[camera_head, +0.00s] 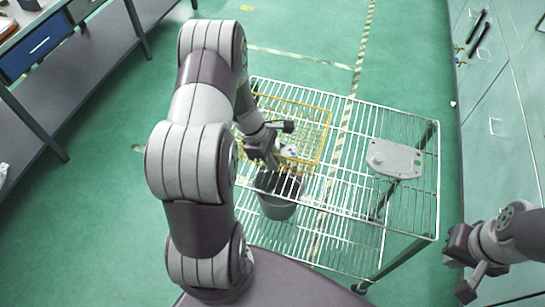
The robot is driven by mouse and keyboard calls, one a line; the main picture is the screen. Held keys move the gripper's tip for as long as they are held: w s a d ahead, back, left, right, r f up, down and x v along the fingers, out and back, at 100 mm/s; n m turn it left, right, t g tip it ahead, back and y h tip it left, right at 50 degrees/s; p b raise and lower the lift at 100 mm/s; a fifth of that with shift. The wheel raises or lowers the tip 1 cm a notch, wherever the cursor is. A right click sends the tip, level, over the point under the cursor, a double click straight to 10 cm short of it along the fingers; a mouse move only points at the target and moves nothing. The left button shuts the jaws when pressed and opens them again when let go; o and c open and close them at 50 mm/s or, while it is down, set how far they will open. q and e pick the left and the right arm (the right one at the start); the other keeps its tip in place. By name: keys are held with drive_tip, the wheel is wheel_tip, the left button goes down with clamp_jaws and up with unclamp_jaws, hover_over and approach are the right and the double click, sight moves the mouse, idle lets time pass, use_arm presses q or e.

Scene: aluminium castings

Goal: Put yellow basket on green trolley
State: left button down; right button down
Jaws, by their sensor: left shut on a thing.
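The yellow wire basket (319,118) is over the left part of the top shelf of the wire trolley (400,213). I cannot tell whether it rests on the shelf or hangs just above it. A small white item (288,151) shows inside the basket. My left gripper (277,165) is at the basket's near left side, shut on its edge; the wrist hides part of the basket. The trolley has bright metal shelves and dark green posts. My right gripper (463,270) is right of the trolley's near corner, empty, with its fingers apart.
A grey casting (395,158) lies on the right part of the top shelf. A grey bucket (277,207) shows below the top wires. A dark workbench (85,60) stands at the upper left, pale cabinets (505,80) at the right. Green floor (100,200) is clear at left.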

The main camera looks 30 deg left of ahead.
use_arm(q)
drive_tip(key=shift+w, duration=0.1)
drive_tip(key=c, duration=1.2)
unclamp_jaws()
drive_tip(key=v, duration=1.1)
drive_tip(key=shift+a+r+b, duration=0.15)
drive_tip(key=shift+r+b, duration=0.15)
drive_tip(key=shift+b, duration=0.05)
drive_tip(key=s+d+r+m+y, duration=0.1)
drive_tip(key=s+d+m, duration=0.3)
drive_tip(key=m, duration=0.6)
drive_tip(key=s+d+r+m+y, duration=0.2)
drive_tip(key=s+d+m+y, duration=0.1)
drive_tip(key=d+m, duration=0.6)
drive_tip(key=shift+s+d+r+m, duration=0.25)
drive_tip(key=shift+s+m, duration=0.35)
drive_tip(key=shift+m, duration=0.4)
